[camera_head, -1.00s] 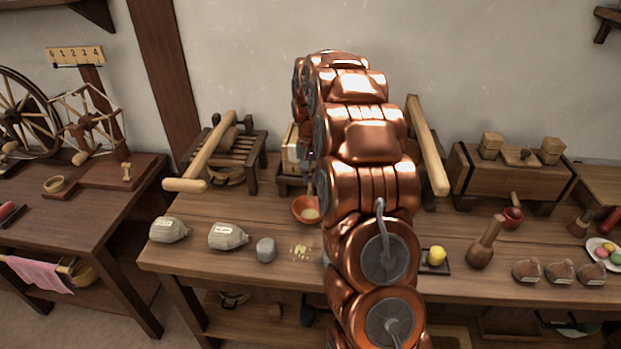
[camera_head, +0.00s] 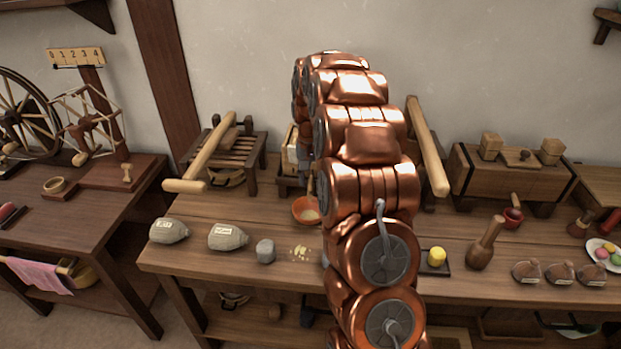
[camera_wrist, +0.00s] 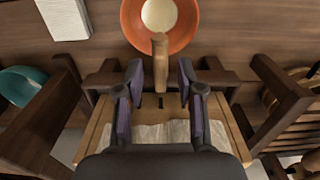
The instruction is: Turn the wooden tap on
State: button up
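The wooden tap (camera_wrist: 160,62) is a pale, narrow wooden piece in the wrist view. It stands out from a wooden box (camera_wrist: 93,133) towards an orange bowl (camera_wrist: 131,28) with pale contents and covers part of its rim. My gripper (camera_wrist: 160,72) is open, with one dark fingertip on each side of the tap and a visible gap on both sides. In the head view, my copper arm hides most of the box and gripper. The orange bowl also shows there (camera_head: 303,212), left of the arm.
Wooden frames stand close on both sides of the box, including a slatted rack (camera_head: 236,147). A wooden chest (camera_head: 520,180) stands to the right.

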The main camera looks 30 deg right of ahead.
aim_at(311, 180)
notch_tip(311, 180, up, 12)
dwell(0.5)
jog(key=shift+f, duration=0.1)
dwell(0.4)
jog(key=s+a+r+n+p, duration=0.2)
jog(key=s+a+r, duration=0.1)
jog(key=s+a, duration=0.55)
jog(key=s+a+r+n+p, duration=0.2)
jog(key=s+a+r+p, duration=0.15)
jog(key=s+a, duration=0.5)
jog(key=s+a+f+n+g+p, duration=0.1)
jog(key=s+a+n, duration=0.1)
jog(key=s, duration=0.8)
jog(key=s+a+f+n+p, duration=0.1)
jog(key=s+a, duration=0.4)
jog(key=s, duration=0.6)
jog(key=shift+f+n+g+p, duration=0.25)
jog(key=shift+n+g+p, duration=0.15)
jog(key=shift+n+p, duration=0.1)
